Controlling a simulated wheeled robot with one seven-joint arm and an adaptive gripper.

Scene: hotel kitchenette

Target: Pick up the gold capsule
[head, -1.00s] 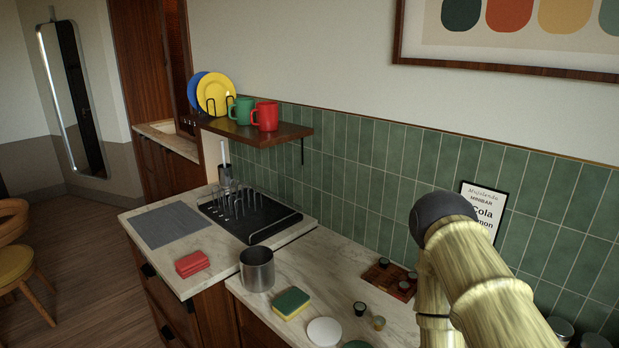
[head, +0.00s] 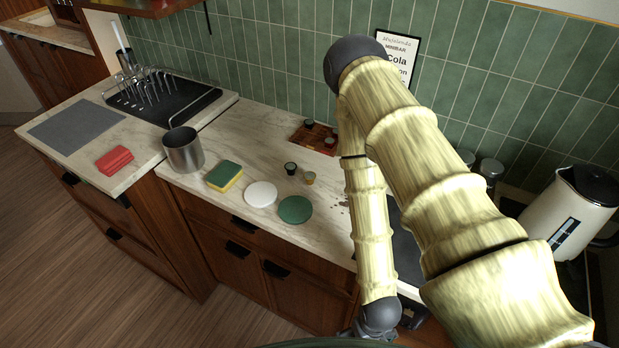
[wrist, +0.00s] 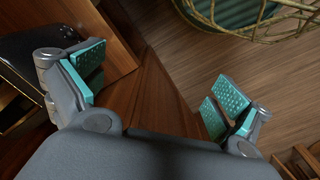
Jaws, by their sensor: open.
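The gold capsule (head: 310,177) is small and stands on the marble counter, just right of a dark capsule (head: 291,168) in the head view. My gripper (wrist: 158,90) is open and empty in the wrist view, its teal pads wide apart. It points down at wooden cabinet fronts and the floor, low in front of the counter. In the head view my gripper is mostly cut off at the bottom edge. The gold capsule does not show in the wrist view.
A white disc (head: 260,194) and a green disc (head: 295,209) lie in front of the capsules. A sponge (head: 225,176) and metal pot (head: 183,150) stand left. A wooden tray (head: 301,137) with dark capsules is behind. A kettle (head: 568,207) stands right, beyond my arm.

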